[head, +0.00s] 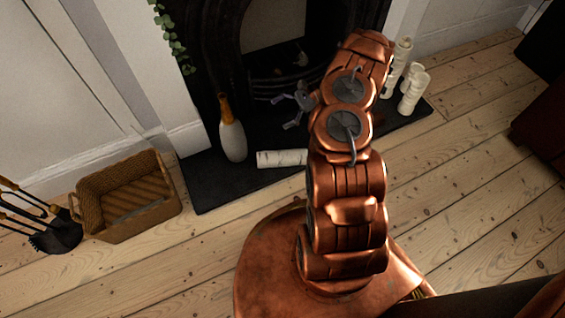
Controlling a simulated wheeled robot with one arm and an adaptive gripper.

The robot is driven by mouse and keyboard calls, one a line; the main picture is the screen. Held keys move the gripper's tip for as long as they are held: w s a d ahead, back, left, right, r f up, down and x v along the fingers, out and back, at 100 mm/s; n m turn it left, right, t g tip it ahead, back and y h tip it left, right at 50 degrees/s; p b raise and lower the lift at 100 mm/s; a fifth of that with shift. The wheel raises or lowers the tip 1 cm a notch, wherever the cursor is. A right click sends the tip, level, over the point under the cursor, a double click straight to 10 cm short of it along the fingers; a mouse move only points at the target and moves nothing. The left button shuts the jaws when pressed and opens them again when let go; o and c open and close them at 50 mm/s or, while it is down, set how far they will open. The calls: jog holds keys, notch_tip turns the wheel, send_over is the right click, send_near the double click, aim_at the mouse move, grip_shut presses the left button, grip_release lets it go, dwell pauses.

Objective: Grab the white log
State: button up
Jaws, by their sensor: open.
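The white log (282,158) lies on its side on the dark hearth slab in front of the fireplace. Its right end is close to or hidden behind my copper arm. My gripper (290,111) is open and empty. In the picture it shows above the log, in front of the fireplace opening, apart from the log. No contact between gripper and log is visible.
A white and orange bottle-like vase (232,130) stands left of the log on the hearth (212,187). White candles (414,90) stand at the right. A wicker basket (130,205) and fireplace tools (52,232) are at the left. Floorboards in front are clear.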

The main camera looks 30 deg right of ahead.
aim_at(293, 155)
jog(key=s+d+f+m+t+b, duration=0.1)
jog(key=s+d+f+b, duration=0.1)
jog(key=f, duration=0.5)
jog(key=s+d+f+m+t+b, duration=0.1)
jog(key=s+d+f+m+b, duration=0.1)
jog(key=d+f, duration=0.2)
jog(key=s+d+f+m+t+h+b, duration=0.1)
jog(key=s+d+f+b, duration=0.1)
jog(key=f, duration=0.9)
jog(key=shift+s+d+m+b, duration=0.4)
jog(key=shift+s+d, duration=0.15)
jog(key=shift+d, duration=0.25)
jog(key=shift+f+b+x, duration=0.2)
jog(key=shift+b+x, duration=0.85)
jog(key=shift+x, duration=0.8)
jog(key=shift+f+b+x, duration=0.15)
jog(key=shift+b+x, duration=0.9)
jog(key=shift+x, duration=0.75)
jog(key=shift+w, duration=0.15)
jog(key=shift+c, duration=0.4)
jog(key=c, duration=1.5)
